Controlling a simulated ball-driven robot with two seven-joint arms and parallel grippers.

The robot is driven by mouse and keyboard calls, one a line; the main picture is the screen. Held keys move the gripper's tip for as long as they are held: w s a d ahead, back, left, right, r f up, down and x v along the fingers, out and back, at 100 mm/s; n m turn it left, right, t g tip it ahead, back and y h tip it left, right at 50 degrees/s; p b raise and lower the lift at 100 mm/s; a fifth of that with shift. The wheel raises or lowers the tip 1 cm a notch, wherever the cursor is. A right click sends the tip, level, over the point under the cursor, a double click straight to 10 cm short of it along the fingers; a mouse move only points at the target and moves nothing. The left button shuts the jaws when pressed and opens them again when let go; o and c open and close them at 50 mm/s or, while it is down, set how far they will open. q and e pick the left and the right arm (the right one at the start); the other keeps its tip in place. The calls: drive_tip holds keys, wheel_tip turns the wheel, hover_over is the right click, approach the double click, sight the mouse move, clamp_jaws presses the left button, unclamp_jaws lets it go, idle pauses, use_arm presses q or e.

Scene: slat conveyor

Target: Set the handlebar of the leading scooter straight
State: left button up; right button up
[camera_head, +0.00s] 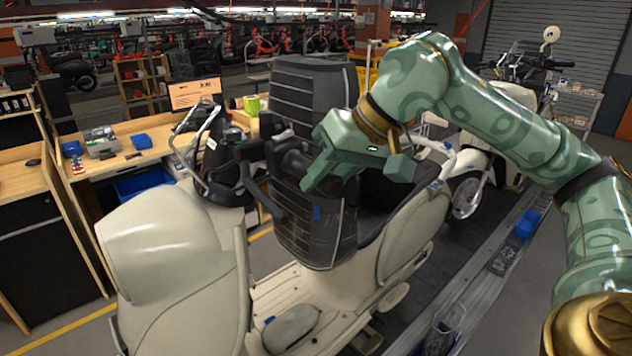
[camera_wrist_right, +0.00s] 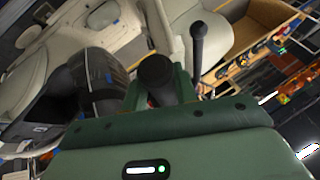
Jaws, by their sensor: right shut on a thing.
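The leading scooter (camera_head: 165,245) is cream, with its rounded front part low at the left and its floorboard in the lower middle. Its dark handlebar (camera_head: 285,160) shows in the head view, with a thin black lever below it. My right gripper (camera_head: 352,172) reaches in from the right and is shut on the handlebar's grip. In the right wrist view, the dark round grip (camera_wrist_right: 156,78) lies between the green fingers, with a ball-ended lever (camera_wrist_right: 198,42) beside it. The fingers hide part of the grip, and I cannot tell the handlebar's exact angle. My left gripper is out of view.
A dark ribbed upright shape (camera_head: 315,235) stands close behind the handlebar. Another cream scooter (camera_head: 478,165) is behind at the right. A wooden bench (camera_head: 95,175) with bins stands at the left. The conveyor's metal edge (camera_head: 470,290) runs along the right.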

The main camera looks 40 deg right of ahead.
drive_tip(key=shift+s+d+f+n+b, duration=0.1)
drive_tip(key=shift+d+f+n+b, duration=0.2)
drive_tip(key=shift+d+f+b, duration=0.4)
drive_tip(key=shift+d, duration=0.1)
drive_tip(key=shift+d+f+y+b, duration=0.3)
drive_tip(key=shift+d+f+b, duration=0.2)
drive_tip(key=shift+d, duration=0.2)
drive_tip(key=o, duration=0.6)
drive_tip(key=shift+d+n, duration=0.25)
drive_tip(key=shift+n, duration=0.05)
drive_tip(key=shift+c, duration=0.2)
drive_tip(key=o, duration=0.5)
drive_tip(key=shift+d+r, duration=0.1)
drive_tip(key=shift+r, duration=0.1)
